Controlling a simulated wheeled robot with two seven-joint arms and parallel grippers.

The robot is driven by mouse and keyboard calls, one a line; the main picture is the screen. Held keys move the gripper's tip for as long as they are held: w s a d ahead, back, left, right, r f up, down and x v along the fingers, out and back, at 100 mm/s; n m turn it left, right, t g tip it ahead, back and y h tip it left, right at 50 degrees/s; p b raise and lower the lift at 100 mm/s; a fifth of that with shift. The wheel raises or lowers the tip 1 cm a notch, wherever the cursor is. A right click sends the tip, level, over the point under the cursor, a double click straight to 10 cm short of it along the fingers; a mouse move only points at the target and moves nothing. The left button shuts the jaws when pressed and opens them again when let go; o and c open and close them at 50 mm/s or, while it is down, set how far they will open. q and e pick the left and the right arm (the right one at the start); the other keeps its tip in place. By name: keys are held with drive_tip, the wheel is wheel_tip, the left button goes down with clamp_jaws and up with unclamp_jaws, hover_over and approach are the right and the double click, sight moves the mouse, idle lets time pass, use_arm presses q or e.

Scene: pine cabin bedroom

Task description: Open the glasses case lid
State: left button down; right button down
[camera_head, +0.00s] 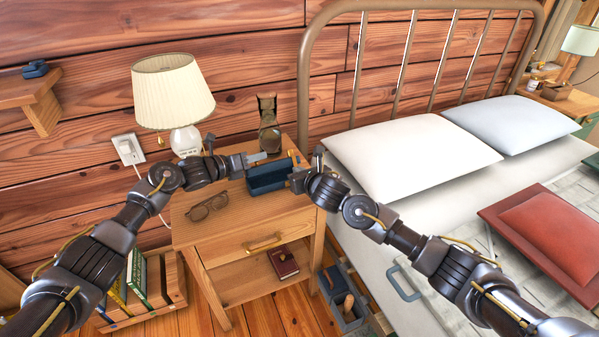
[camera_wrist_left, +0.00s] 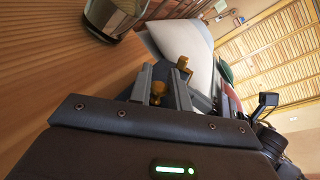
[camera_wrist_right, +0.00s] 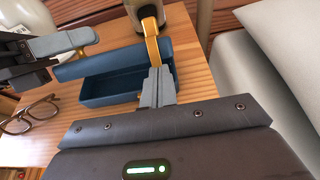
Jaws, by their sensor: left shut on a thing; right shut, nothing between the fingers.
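The blue glasses case (camera_head: 268,183) sits on the bedside table (camera_head: 215,227). Its lid (camera_wrist_right: 115,61) stands raised at the back and the hollow inside of its base (camera_wrist_right: 112,88) shows. My left gripper (camera_head: 257,159) is shut at the lid's left end, seen also in the right wrist view (camera_wrist_right: 80,41); the exact grip is partly hidden. My right gripper (camera_wrist_right: 158,86) is shut and empty at the case's right end. A narrow brass-coloured piece (camera_wrist_right: 152,42) shows just past its fingertips. Brown eyeglasses (camera_head: 208,206) lie left of the case.
A lamp (camera_head: 173,92) and an hourglass-like object (camera_head: 269,125) stand behind the case. The bed with a white pillow (camera_head: 412,155) is close on the right. The table's front left is clear apart from the eyeglasses. A red book (camera_head: 284,262) lies on the lower shelf.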

use_arm(q)
drive_tip(key=c, duration=1.3)
unclamp_jaws()
drive_tip(key=shift+d, duration=0.1)
drive_tip(key=shift+c, duration=0.2)
